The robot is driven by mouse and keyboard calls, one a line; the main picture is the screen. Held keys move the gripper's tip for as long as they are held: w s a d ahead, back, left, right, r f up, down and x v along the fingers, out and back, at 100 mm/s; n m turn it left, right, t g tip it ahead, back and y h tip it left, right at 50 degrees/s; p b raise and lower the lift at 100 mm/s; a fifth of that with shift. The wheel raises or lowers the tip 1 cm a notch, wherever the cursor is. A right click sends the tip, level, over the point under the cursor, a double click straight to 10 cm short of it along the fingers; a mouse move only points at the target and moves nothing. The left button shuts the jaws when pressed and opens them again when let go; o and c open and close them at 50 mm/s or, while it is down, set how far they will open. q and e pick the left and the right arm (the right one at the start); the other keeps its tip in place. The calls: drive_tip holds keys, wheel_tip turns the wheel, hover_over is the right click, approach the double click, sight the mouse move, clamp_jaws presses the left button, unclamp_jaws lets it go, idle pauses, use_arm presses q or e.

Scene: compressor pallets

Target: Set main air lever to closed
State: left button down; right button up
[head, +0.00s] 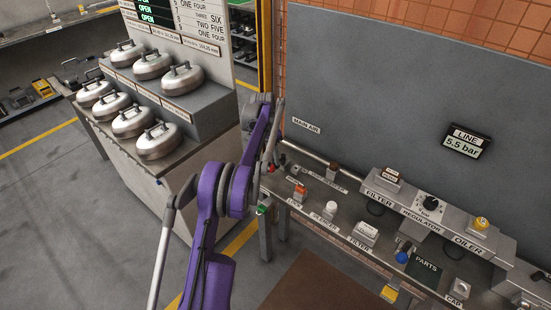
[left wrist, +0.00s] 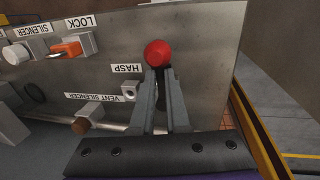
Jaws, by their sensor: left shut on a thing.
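The main air lever shows in the left wrist view as a red ball knob (left wrist: 158,53) at the tips of my left gripper (left wrist: 160,75). The gripper's two grey fingers are shut on the lever, one on each side just below the knob. In the head view my left gripper (head: 271,160) reaches down at the left end of the bench, left of the MAIN AIR label (head: 306,126). There the arm and fingers hide most of the lever, so its angle is hard to tell. My right gripper is in neither view.
The bench holds an orange lock (head: 300,192), a white silencer (head: 330,207), a filter block (head: 366,233) and a regulator (head: 430,204). A pipe (head: 312,156) runs beside the lever. A stand with several metal domes (head: 158,141) is at left. Open floor lies in front.

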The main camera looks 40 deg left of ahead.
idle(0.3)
use_arm(q)
drive_tip(key=c, duration=0.9)
unclamp_jaws()
drive_tip(key=shift+a, duration=0.1)
drive_tip(key=r, duration=0.3)
drive_tip(key=a+r+p, duration=0.1)
drive_tip(key=r, duration=0.3)
drive_tip(key=a+r, duration=0.1)
drive_tip(key=r, duration=0.2)
drive_tip(key=shift+r, duration=0.35)
